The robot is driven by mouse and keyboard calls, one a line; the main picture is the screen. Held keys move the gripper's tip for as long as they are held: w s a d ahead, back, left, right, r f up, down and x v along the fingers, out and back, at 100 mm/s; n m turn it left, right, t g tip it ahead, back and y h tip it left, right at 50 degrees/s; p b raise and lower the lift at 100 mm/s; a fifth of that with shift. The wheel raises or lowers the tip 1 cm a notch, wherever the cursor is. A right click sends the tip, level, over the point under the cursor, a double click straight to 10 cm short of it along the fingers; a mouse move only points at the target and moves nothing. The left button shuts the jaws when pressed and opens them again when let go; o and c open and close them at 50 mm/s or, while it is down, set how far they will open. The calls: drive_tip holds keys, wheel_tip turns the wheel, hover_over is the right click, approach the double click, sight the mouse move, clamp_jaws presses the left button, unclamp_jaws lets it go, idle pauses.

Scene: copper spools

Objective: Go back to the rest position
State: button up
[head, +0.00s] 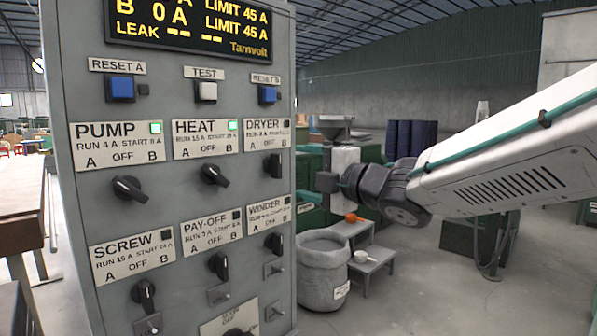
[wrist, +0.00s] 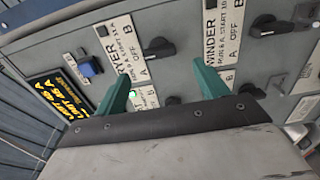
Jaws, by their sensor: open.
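My arm comes in from the right in the head view. Its dark wrist (head: 372,187) hangs to the right of the grey control panel (head: 180,70), apart from its face. My gripper's two green fingers (wrist: 163,82) show in the wrist view, spread apart with nothing between them. Beyond them are the panel's DRYER label (wrist: 118,50) and WINDER label (wrist: 216,45), turned on their side. The panel's knobs include PUMP (head: 128,188), HEAT (head: 214,175), DRYER (head: 272,165), SCREW (head: 144,293), PAY-OFF (head: 219,265) and WINDER (head: 274,243). Green lamps glow at PUMP and HEAT.
A grey sack-like bin (head: 322,285) stands on the floor right of the panel. Beside it is a small step stand (head: 372,262) with an orange item (head: 352,217) and a white cup (head: 361,256). A wooden table (head: 22,215) is at left. Floor at lower right is clear.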

drive_tip(key=s+d+f+m+g+h, duration=0.2)
drive_tip(key=s+d+f+m+h, duration=0.1)
drive_tip(key=d+f+m+h, duration=0.55)
drive_tip(key=s+d+f+m+g+h, duration=0.1)
drive_tip(key=s+d+f+m+h, duration=0.3)
drive_tip(key=d+f+m, duration=0.6)
drive_tip(key=s+d+m+g, duration=0.3)
drive_tip(key=s+d+m, duration=0.1)
drive_tip(key=s, duration=0.8)
drive_tip(key=s+d+f+m+g+h, duration=0.1)
drive_tip(key=s+d+m+g, duration=0.3)
drive_tip(key=s, duration=0.9)
drive_tip(key=d+m, duration=0.1)
drive_tip(key=d, duration=0.2)
drive_tip(key=shift+s+d+f+g, duration=0.15)
drive_tip(key=shift+d+f+g, duration=0.05)
drive_tip(key=shift+f+g, duration=0.1)
